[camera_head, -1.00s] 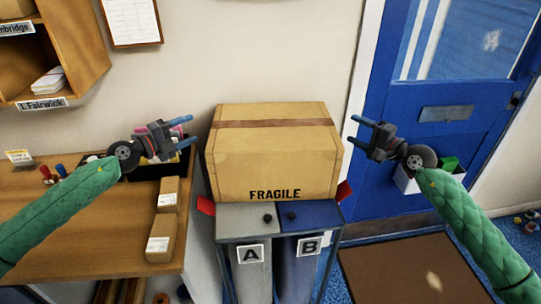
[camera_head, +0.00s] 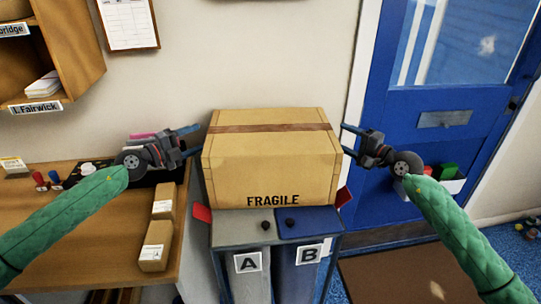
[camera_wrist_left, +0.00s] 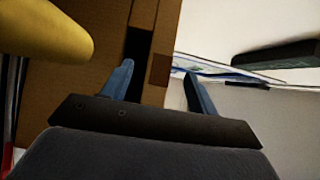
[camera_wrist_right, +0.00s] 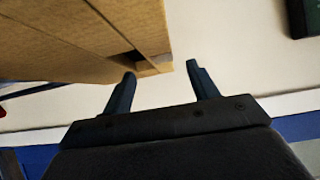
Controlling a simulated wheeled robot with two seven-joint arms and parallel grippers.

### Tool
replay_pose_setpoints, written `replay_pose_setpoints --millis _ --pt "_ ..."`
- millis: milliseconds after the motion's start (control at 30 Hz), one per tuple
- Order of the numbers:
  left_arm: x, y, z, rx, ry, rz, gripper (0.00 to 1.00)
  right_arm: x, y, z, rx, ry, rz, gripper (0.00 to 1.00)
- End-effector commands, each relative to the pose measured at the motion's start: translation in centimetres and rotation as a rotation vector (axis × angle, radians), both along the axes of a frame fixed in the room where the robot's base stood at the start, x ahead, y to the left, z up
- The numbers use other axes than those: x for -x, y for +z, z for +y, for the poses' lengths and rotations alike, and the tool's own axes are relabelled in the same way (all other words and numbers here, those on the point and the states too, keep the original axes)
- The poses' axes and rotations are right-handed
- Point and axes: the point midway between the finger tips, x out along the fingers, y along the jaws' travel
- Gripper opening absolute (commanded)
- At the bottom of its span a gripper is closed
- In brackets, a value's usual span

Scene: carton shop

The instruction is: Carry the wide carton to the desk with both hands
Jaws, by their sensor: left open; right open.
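The wide carton (camera_head: 270,165) is brown, with a darker tape strip on top and FRAGILE on its front. It sits upright on the two-part stand marked A and B (camera_head: 278,230). My left gripper (camera_head: 193,140) is open beside the carton's left side, fingers pointing at it. In the left wrist view the carton (camera_wrist_left: 100,95) fills the left, with a dark slot near one fingertip. My right gripper (camera_head: 352,140) is open beside the carton's right side. In the right wrist view the carton (camera_wrist_right: 80,40) shows a dark slot near the left fingertip. Contact cannot be told.
A wooden desk (camera_head: 90,215) on the left holds small cartons (camera_head: 153,245), stamps and a dark tray. Wooden shelves (camera_head: 70,50) hang above it. A blue door (camera_head: 440,130) is on the right, with a brown mat (camera_head: 400,275) on the floor before it.

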Motion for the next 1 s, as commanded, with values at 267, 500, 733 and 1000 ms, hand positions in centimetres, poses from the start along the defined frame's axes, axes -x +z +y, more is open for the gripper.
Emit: replay_pose_setpoints --millis 267,500,733,1000 --pt "-2.4 0.0 -2.6 0.000 0.001 -0.001 0.59 -2.7 0.0 2.4 -0.002 0.000 -0.001 0.59" --pt "-3.3 0.0 -3.6 -0.001 0.001 -0.001 0.59 -3.6 -0.1 3.3 -0.001 0.000 -0.001 0.59" --pt "-3.3 -0.1 -3.7 0.000 0.001 0.000 0.59 -3.7 -0.1 3.3 0.000 0.000 0.000 0.59" --pt "-3.3 -0.1 -3.7 0.000 0.001 0.000 0.18 -3.7 -0.1 3.3 0.000 0.000 0.000 0.18"
